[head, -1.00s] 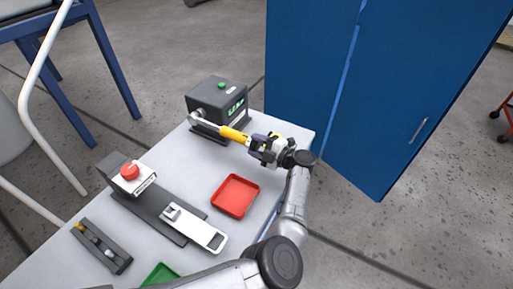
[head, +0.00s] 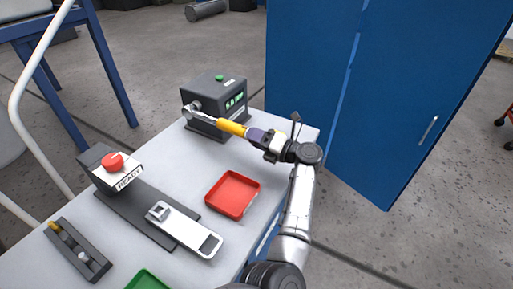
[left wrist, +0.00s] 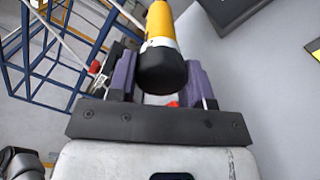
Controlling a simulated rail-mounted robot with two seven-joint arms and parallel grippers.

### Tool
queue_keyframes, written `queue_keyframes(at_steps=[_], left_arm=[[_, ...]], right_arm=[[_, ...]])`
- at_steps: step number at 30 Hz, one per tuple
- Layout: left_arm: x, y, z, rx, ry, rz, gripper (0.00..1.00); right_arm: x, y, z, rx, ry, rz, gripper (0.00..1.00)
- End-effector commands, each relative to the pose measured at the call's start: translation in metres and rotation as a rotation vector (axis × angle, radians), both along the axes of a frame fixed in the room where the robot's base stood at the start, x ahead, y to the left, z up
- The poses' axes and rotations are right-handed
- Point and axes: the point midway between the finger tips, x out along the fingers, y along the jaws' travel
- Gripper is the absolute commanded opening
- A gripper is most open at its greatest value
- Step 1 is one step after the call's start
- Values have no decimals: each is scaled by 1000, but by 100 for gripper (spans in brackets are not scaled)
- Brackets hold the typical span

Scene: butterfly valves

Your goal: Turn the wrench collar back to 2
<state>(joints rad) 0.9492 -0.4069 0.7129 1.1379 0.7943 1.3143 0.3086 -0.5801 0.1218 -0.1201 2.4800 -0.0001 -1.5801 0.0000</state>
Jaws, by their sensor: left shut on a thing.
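A wrench with a yellow handle (head: 231,127) and a silver head (head: 192,110) reaches out from the front of a dark grey box (head: 214,99). The box has a green button on top and a lit green display, too small to read surely. My left gripper (head: 262,138) is shut on the handle's outer end. In the left wrist view the black handle end (left wrist: 162,70) lies between the purple fingers of my left gripper (left wrist: 160,84). I cannot make out a collar or its marks. My right gripper is not in view.
A red tray (head: 232,212) lies on the grey table (head: 180,170). A grey fixture with a red knob (head: 112,162) and "READY" label, a rack (head: 78,252) and a green tray (head: 148,281) are at left and front. A blue cabinet (head: 395,90) stands behind the table.

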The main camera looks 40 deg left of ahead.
Motion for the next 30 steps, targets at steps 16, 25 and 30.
queue_keyframes(at_steps=[16,25,30], left_arm=[[1,0,-4,53,-340,-4,22],[1,1,-2,60,-395,-5,22],[1,1,-1,61,-401,-5,23]], right_arm=[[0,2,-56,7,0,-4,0],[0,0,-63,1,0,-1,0],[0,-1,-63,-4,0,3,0]])
